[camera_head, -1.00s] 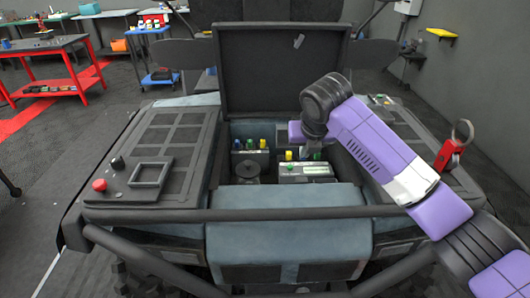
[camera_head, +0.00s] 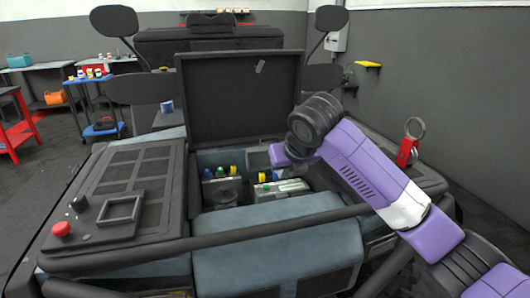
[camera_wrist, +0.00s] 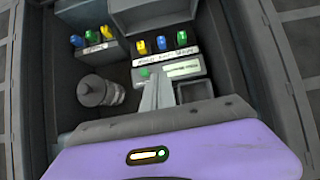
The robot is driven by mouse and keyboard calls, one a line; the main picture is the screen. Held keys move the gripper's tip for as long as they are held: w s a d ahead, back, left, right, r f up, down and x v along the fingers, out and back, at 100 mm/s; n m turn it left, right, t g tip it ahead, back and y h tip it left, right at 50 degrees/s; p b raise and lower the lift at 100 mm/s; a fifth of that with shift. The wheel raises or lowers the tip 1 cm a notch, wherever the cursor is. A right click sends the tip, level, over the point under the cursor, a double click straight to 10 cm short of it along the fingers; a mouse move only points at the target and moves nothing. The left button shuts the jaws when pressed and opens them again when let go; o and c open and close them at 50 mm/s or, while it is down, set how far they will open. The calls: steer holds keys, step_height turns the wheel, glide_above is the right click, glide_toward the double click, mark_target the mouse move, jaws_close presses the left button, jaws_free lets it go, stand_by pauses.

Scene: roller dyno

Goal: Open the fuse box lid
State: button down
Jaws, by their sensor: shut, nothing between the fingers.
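An open compartment in the vehicle's front holds a light grey box (camera_head: 280,188) with a green knob and a pale label, which I take to be the fuse box. It also shows in the wrist view (camera_wrist: 185,69). Blue and yellow caps stand behind it. A black lid (camera_head: 235,100) is raised upright behind the compartment; I cannot tell whether it belongs to the fuse box. My gripper (camera_head: 297,171) points down over the compartment at this box. In the wrist view its shut, empty fingers (camera_wrist: 157,88) overlap the box's front; contact cannot be told.
A dark round canister (camera_wrist: 98,91) and a second capped block (camera_wrist: 97,48) stand left of the box. Compartment walls are close around my gripper. A red button (camera_head: 61,229) is on the left panel, a red key-like part (camera_head: 407,150) on the right.

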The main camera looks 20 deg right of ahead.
steer(key=shift+m, duration=0.4)
steer(key=v, duration=0.5)
steer(key=shift+w+a+r, duration=0.1)
steer(key=shift+w+r, duration=0.05)
steer(key=w+a+r+m+t+y, duration=0.4)
steer(key=a+r+m+t, duration=0.35)
steer(key=r+m, duration=0.3)
steer(key=s+f+m+t+p, duration=0.1)
steer(key=s+m+t+p, duration=0.1)
steer(key=s+m, duration=0.3)
steer(key=s+f+m+t+h+p, duration=0.1)
steer(key=s+m+t, duration=0.3)
steer(key=m, duration=0.8)
steer(key=shift+s+a+f+p, duration=0.3)
steer(key=shift+s+f+p, duration=0.3)
steer(key=shift+s, duration=0.35)
